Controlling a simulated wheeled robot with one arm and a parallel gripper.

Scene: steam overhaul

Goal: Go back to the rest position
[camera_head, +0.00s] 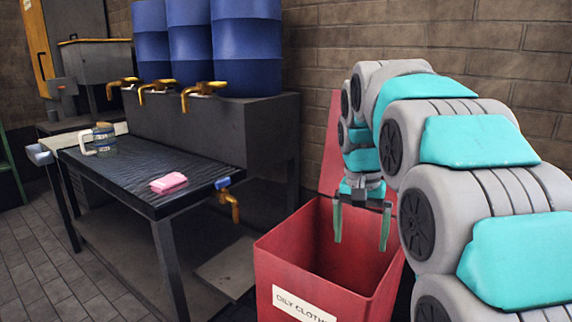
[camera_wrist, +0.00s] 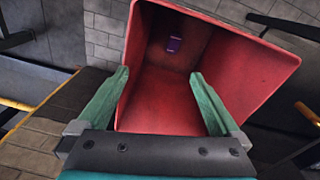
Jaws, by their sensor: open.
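My gripper (camera_head: 362,226) hangs over the open red bin marked "OILY CLOTHS" (camera_head: 324,285), its two green fingers apart and nothing between them. In the wrist view my gripper (camera_wrist: 155,100) points at the mouth of the red bin (camera_wrist: 255,75). A small purple thing (camera_wrist: 175,44) is inside the bin, apart from the fingers. The bin's red lid (camera_head: 331,150) stands up at the back, behind my gripper.
A dark table (camera_head: 150,180) at left carries a pink cloth (camera_head: 169,183) and a mug-like container (camera_head: 104,140). Blue barrels (camera_head: 247,45) with brass taps stand on a bench behind. A brick wall (camera_head: 430,30) is behind my arm. Tiled floor shows at lower left.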

